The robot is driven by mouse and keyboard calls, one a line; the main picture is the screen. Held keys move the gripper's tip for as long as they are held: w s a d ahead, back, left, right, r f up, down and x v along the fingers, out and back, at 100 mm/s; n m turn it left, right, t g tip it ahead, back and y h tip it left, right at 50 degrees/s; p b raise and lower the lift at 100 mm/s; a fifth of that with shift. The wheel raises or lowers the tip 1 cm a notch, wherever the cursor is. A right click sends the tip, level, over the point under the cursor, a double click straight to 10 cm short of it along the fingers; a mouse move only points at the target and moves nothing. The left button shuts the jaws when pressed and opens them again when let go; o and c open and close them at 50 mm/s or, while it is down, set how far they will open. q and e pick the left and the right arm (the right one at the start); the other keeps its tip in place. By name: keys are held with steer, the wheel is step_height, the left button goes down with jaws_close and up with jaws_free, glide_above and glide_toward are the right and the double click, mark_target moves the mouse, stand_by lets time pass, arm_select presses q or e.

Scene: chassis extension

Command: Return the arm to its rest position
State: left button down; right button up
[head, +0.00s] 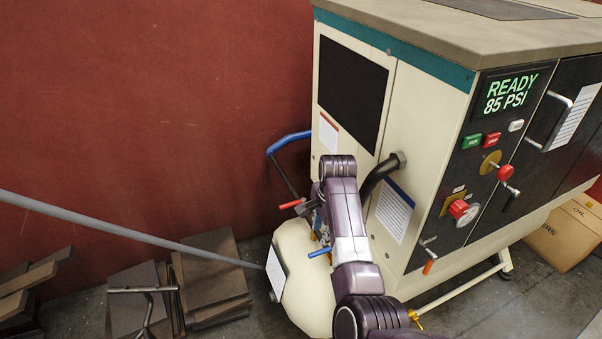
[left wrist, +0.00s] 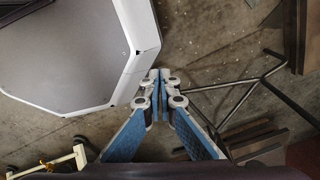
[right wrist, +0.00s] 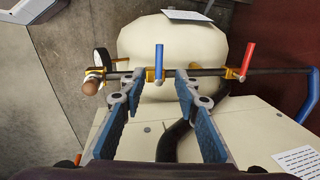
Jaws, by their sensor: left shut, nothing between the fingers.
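My purple right arm (head: 346,215) reaches up beside the cream tank and the compressor cabinet in the head view. In the right wrist view my right gripper (right wrist: 158,88) is open above a pipe (right wrist: 205,72) with valves. A blue valve lever (right wrist: 158,62) shows between its spread fingertips; I cannot tell whether they touch it. A red lever (right wrist: 248,60) is to the right. My left gripper (left wrist: 161,76) is shut and empty in the left wrist view, over the concrete floor. It is not visible in the head view.
The cream tank (head: 304,275) stands against the compressor cabinet (head: 400,243), whose display reads READY 85 PSI. Brown plates (head: 212,280) lie stacked by the red wall. A grey bar (head: 130,230) crosses from the left. A cardboard box (head: 566,232) stands at the right.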

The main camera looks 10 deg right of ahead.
steer(key=s+d+f+n+h, duration=0.1)
steer(key=s+d+f+n, duration=0.3)
steer(key=s, duration=0.4)
steer(key=s+d+f+n, duration=0.3)
steer(key=s+d+f, duration=0.15)
steer(key=s, duration=0.45)
steer(key=s+a+r+n+t, duration=0.1)
steer(key=s+a+r+n, duration=0.3)
steer(key=s, duration=0.6)
steer(key=s+a+r+n, duration=0.1)
steer(key=s+r+n, duration=0.1)
steer(key=s+n, duration=0.65)
steer(key=s+f+m+g, duration=0.1)
steer(key=s+f+m, duration=0.15)
steer(key=f, duration=2.45)
steer(key=s+d+f, duration=0.1)
steer(key=s+f, duration=0.7)
steer(key=s, duration=0.1)
steer(key=s+d+f+n+g, duration=0.1)
steer(key=s+d+f, duration=0.1)
steer(key=s+f, duration=0.6)
steer(key=shift+s+d+y, duration=0.25)
steer(key=shift+s+y, duration=0.05)
steer(key=shift+s, duration=0.15)
